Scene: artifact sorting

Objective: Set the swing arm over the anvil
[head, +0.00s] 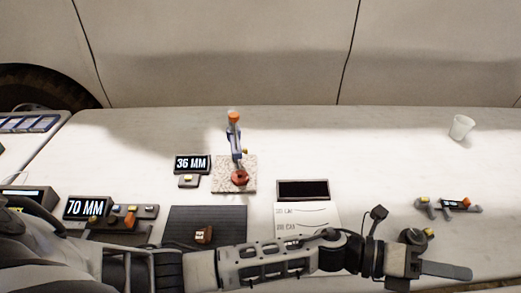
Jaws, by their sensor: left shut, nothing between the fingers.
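A small stand rises from a speckled square base (220,183) in the middle of the table. Its blue-grey arm (234,138) has an orange cap (233,117) at the far end and reaches toward a red round piece (239,177) on the base. I cannot tell which part is the anvil, or whether the arm sits over it. My left arm stretches across the front from the left. Its gripper (446,270) is shut and empty at the lower right, well away from the stand. My right gripper is not in view.
A "36 MM" display (192,163) stands left of the base, and a "70 MM" display (87,207) farther left. A dark mat (205,220) and a white printed sheet (307,215) lie in front. Small tools (455,204) lie right; a white cup (461,127) stands behind them.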

